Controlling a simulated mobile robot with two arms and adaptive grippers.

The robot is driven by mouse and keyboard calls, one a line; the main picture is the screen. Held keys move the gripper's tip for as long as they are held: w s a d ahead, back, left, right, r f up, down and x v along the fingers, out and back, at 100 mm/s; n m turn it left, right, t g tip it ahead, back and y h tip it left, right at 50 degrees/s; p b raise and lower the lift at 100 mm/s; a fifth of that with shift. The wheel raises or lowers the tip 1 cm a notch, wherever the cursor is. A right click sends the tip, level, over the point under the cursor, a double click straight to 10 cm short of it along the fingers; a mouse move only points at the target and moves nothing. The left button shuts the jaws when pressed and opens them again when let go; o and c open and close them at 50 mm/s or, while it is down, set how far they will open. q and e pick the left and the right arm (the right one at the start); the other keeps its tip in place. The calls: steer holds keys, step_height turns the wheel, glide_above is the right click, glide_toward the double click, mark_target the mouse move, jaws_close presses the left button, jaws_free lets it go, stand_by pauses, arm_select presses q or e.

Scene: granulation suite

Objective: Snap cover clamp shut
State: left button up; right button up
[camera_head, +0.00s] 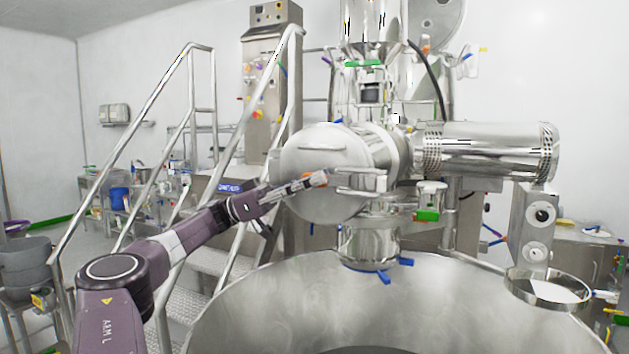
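A round steel cover (312,160) with a bar handle (320,147) closes the end of the horizontal machine housing. It looks flush with the housing. A bright metal clamp-like fitting (365,181) sits at the cover's right edge; I cannot tell whether it is latched. My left gripper (322,178) reaches in from the left, in front of the cover, with its fingertips pointing at this fitting. The fingers appear close together, nearly edge-on, and I cannot tell whether they touch it. My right gripper is out of view.
Stairs with handrails (190,110) stand behind my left arm. A horizontal steel cylinder (490,150) extends right from the housing. A valve with a green handle (427,215) and a pipe with blue handles (375,274) hang below.

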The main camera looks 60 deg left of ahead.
arm_select(q)
steer(key=v, duration=0.7)
steer(key=shift+a, duration=0.15)
steer(key=shift+s+f, duration=0.15)
stand_by(0.8)
